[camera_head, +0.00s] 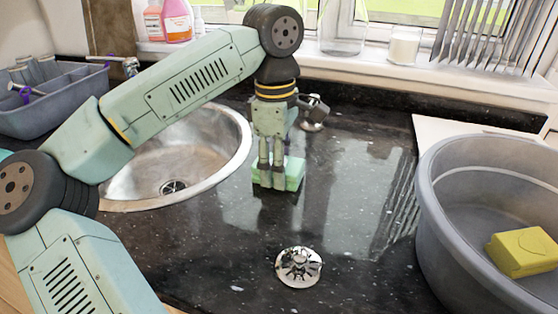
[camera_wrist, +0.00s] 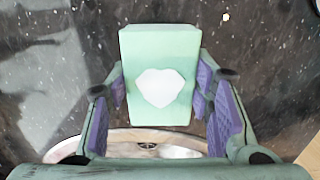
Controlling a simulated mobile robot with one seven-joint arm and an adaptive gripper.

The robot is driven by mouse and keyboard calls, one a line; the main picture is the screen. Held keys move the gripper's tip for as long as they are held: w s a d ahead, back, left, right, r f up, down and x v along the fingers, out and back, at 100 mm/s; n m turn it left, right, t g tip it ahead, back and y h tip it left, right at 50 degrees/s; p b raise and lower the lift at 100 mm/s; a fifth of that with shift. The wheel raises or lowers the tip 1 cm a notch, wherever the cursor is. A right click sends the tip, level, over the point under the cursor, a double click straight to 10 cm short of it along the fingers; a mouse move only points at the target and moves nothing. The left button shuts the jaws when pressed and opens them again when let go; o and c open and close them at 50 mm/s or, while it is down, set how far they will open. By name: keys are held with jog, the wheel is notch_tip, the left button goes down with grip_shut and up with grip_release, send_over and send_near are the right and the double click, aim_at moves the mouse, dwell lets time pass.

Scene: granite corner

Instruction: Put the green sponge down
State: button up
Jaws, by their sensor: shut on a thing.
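The green sponge (camera_head: 292,172) is a pale green block in the head view, at the end of my gripper (camera_head: 271,165), over the black granite counter to the right of the sink. In the wrist view the sponge (camera_wrist: 160,50) shows a whitish mark on its face. The purple-padded fingers of my gripper (camera_wrist: 162,95) are shut on its two sides. A dark patch shows just under the sponge in the head view. I cannot tell whether the sponge touches the counter.
A round metal sink (camera_head: 217,160) lies left of the sponge. A grey tub (camera_head: 440,200) with a yellow sponge (camera_head: 522,252) stands at the right. A chrome strainer (camera_head: 299,267) lies in front. A grey caddy (camera_head: 75,105) stands at the left. Counter around the green sponge is clear.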

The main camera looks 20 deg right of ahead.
jog(key=shift+f, duration=0.2)
jog(key=o, duration=1.2)
jog(key=shift+r, duration=0.1)
notch_tip(320, 180, up, 12)
jog(key=shift+w+a+r, duration=0.15)
jog(key=shift+w+a, duration=0.05)
jog(key=shift+w, duration=0.05)
